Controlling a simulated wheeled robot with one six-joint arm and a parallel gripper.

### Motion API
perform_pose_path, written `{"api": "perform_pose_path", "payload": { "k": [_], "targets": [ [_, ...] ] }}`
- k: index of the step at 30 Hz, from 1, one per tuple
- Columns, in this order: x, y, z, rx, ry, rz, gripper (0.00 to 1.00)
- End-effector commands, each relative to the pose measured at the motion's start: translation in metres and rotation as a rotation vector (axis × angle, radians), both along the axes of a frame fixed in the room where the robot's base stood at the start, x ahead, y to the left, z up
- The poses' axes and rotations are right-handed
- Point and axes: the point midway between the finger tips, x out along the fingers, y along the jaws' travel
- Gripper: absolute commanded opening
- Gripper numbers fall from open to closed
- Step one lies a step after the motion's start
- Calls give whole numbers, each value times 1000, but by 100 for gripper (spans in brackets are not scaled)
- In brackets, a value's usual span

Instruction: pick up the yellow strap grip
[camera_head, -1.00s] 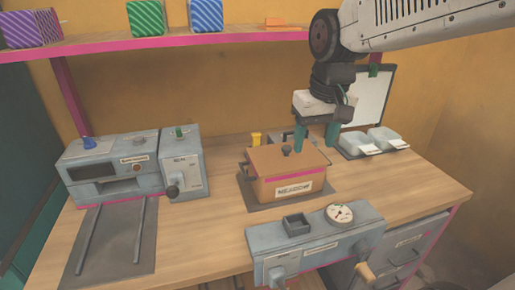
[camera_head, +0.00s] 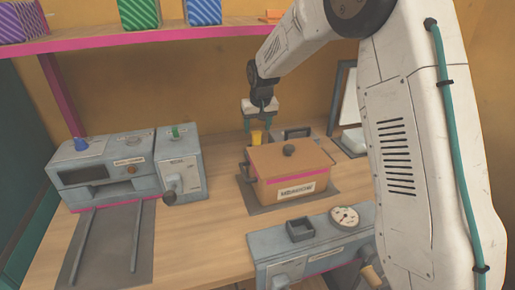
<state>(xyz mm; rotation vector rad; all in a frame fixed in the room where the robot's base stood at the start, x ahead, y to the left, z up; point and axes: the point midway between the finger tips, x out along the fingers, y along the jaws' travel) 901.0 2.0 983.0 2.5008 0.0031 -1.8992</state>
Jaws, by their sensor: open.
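The yellow strap grip (camera_head: 256,137) shows as a small yellow upright piece on the bench, just behind the orange-brown lidded box. My gripper (camera_head: 260,125) points down with its two teal fingers apart, one to each side of the grip's top in the picture. The fingers look level with or a little above the top of the grip. I cannot tell whether they are around it in depth. The lower part of the grip is partly hidden by the box.
The orange-brown box (camera_head: 290,172) with a black knob stands close in front. A grey handled item (camera_head: 297,132) is right of the grip. Grey machines stand left (camera_head: 107,170) and in front (camera_head: 285,250). A shelf (camera_head: 150,40) runs above. My arm hides the right side.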

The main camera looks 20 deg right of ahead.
Motion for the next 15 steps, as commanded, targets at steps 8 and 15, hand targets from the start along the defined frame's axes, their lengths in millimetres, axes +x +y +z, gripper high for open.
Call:
{"api": "perform_pose_path", "payload": {
  "k": [8,15],
  "targets": [
    [4,1,-29,0,4,1,58],
    [11,0,-59,-1,2,-1,58]
  ]
}}
